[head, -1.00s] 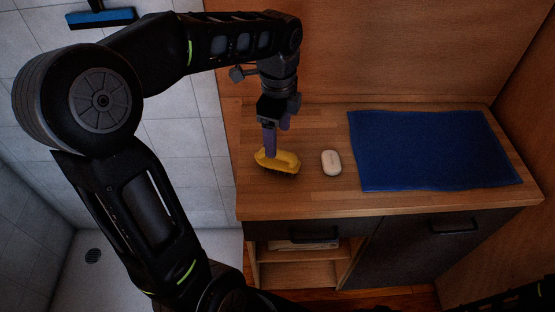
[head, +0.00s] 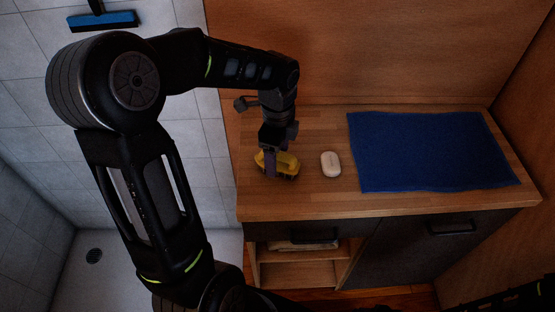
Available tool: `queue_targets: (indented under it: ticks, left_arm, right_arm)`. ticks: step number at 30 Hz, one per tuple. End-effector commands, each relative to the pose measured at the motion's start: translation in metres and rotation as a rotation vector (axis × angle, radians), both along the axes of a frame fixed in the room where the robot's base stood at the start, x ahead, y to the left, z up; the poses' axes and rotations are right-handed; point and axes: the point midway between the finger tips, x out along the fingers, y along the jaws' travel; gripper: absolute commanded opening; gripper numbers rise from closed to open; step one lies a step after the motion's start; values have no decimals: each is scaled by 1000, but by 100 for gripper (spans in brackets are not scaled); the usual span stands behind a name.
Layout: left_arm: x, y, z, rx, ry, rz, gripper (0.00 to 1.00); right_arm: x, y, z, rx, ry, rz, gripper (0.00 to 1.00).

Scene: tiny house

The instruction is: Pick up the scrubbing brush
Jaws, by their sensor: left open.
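The yellow scrubbing brush (head: 287,161) lies bristles down on the wooden counter, near its left front corner. My left gripper (head: 270,170) points down at the brush, with its fingers at the brush's height. It is open, and a finger covers part of the brush's left half. I cannot tell whether the fingers touch the brush. My right gripper is not in view; only a dark part of my body shows at the lower right edge.
A white bar of soap (head: 331,164) lies just right of the brush. A blue towel (head: 432,150) covers much of the right side of the counter (head: 400,204). A wooden wall stands behind. A blue squeegee (head: 103,20) hangs on the tiled wall at left.

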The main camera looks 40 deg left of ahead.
Motion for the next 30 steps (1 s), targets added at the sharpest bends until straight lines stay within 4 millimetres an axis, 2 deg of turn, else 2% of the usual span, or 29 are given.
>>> queue_targets:
  ticks: [18, 30]
  left_arm:
    - [0, 0, -2, 0, -1, 0, 71]
    - [0, 0, -2, 0, -1, -1, 39]
  right_arm:
    - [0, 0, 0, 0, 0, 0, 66]
    - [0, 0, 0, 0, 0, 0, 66]
